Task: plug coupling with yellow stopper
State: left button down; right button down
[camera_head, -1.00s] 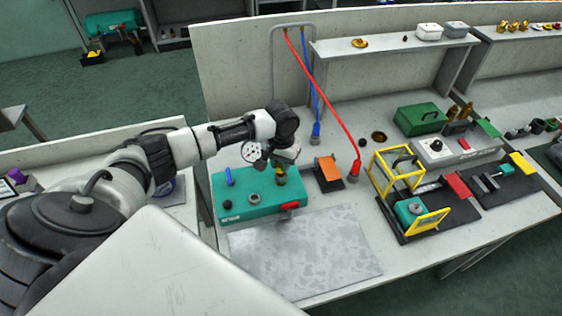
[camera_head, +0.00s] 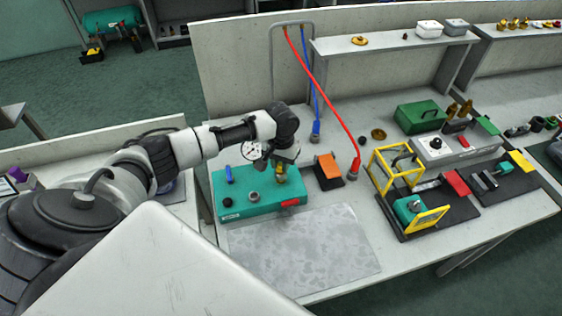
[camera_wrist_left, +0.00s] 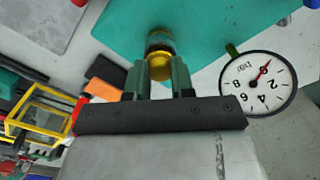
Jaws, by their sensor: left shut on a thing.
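My left gripper (camera_head: 281,172) hangs over the right rear part of the teal box (camera_head: 236,204). In the left wrist view, the gripper (camera_wrist_left: 163,78) is shut on the yellow stopper (camera_wrist_left: 160,66), which sits between its two fingers. Just beyond the stopper is a round metal coupling (camera_wrist_left: 158,38) on the teal surface. The stopper lines up with the coupling and looks close to it or touching. I cannot tell how deep it sits. In the head view the fingers hide most of the stopper. My right gripper is not in view.
A round pressure gauge (camera_wrist_left: 258,83) is beside the gripper. The teal box carries a blue lever (camera_head: 229,175), a metal fitting (camera_head: 254,197) and a red part (camera_head: 290,203). An orange block (camera_head: 328,167) and a red hose (camera_head: 330,100) stand to the right. A grey mat (camera_head: 305,250) in front is clear.

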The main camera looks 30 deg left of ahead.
pick_arm(q)
jog(key=shift+f, duration=0.4)
dwell(0.3)
jog(key=c, duration=0.6)
grip_release()
jog(key=shift+o, duration=0.2)
notch_tip(320, 180, up, 7)
jog(key=p, duration=0.8)
dwell(0.5)
